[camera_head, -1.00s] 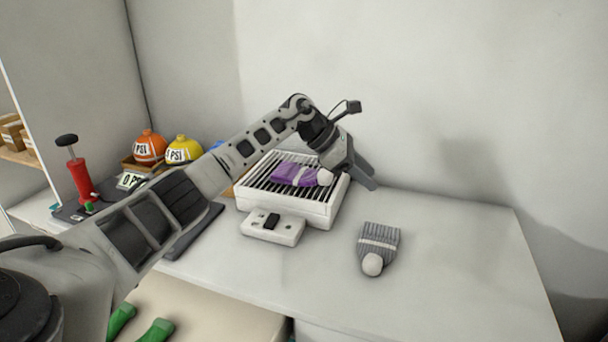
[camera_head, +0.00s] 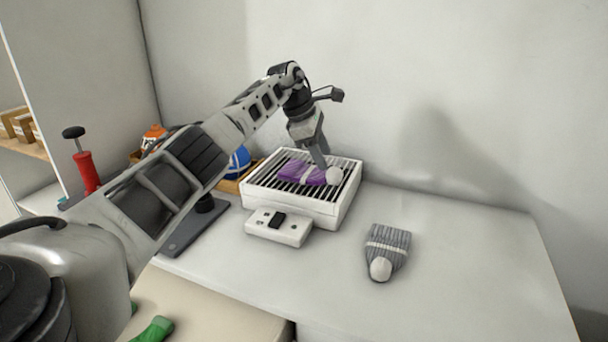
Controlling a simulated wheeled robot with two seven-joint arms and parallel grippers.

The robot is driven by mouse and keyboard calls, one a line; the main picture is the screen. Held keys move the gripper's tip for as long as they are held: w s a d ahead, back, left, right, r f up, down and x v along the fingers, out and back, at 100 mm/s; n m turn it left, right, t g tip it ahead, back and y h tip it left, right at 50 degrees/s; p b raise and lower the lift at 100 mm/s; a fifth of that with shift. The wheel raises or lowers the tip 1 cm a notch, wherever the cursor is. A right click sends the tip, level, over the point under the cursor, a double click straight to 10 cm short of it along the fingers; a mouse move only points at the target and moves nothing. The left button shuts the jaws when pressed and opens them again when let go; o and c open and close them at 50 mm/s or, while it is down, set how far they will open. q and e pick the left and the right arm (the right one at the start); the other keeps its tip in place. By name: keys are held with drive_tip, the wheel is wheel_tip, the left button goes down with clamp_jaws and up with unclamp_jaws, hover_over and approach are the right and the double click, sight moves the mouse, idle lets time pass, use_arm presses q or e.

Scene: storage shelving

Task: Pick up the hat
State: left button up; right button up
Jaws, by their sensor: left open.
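A purple knit hat (camera_head: 297,172) with a white band and a pale pompom lies on the black slatted top of a white box-like rack (camera_head: 290,204). A grey striped hat (camera_head: 388,243) with a white band and white pompom lies on the white table to the right. My left gripper (camera_head: 321,160) points down just above the purple hat, near its band and pompom end. It is open; its fingers overlap in this view, and I cannot tell whether they touch the hat. My right gripper is not in view.
A white control box with a black switch (camera_head: 278,220) sits in front of the rack. The table (camera_head: 470,250) is clear around the grey hat.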

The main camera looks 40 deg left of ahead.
sight(331, 168)
use_arm(q)
drive_tip(key=x, duration=0.5)
drive_tip(key=shift+w+d+f, duration=0.15)
drive_tip(key=shift+d+f, duration=0.1)
drive_tip(key=shift+f, duration=0.1)
drive_tip(key=c, duration=0.6)
